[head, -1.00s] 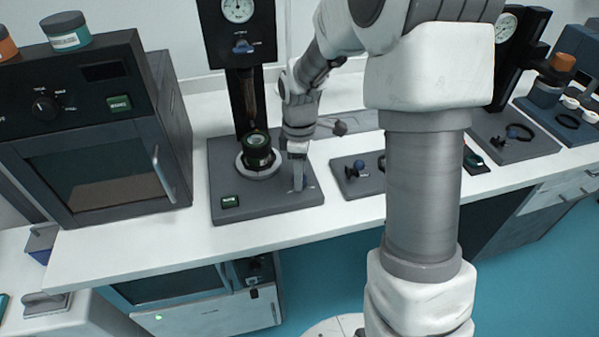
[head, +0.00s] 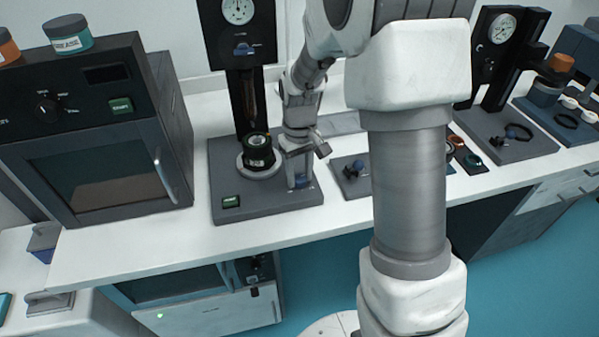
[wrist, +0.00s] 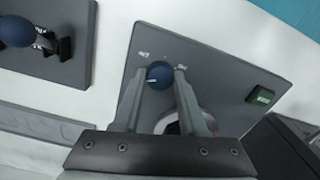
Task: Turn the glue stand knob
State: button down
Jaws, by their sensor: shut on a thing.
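The glue stand (head: 265,200) has a dark grey base, a black column and a dial gauge on top. Its blue knob (wrist: 159,75) sits on the base between two small white labels, with a white mark on its side. My gripper (wrist: 160,84) is shut on the knob, one fingertip on each side of it. In the head view my gripper (head: 299,172) points down at the base's right front, and a bit of blue shows at its tips. A dark jar (head: 258,151) stands on the round plate of the stand.
A green button (head: 231,201) is on the base's front left; it also shows in the wrist view (wrist: 261,95). A dark oven (head: 100,130) stands to the left. A grey plate with a blue-knobbed part (head: 357,168) lies to the right. White bench shows between them.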

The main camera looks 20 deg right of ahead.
aim_at(300, 178)
jog(key=m+p, duration=0.1)
jog(key=m, duration=0.4)
jog(key=shift+r+m, duration=0.1)
jog(key=shift+m, duration=0.2)
jog(key=m+p, duration=0.1)
jog(key=m, duration=0.4)
dwell(0.4)
jog(key=shift+c, duration=2.2)
grip_release()
notch_tip(300, 178, up, 17)
jog(key=p, duration=0.2)
jog(key=shift+r, duration=0.15)
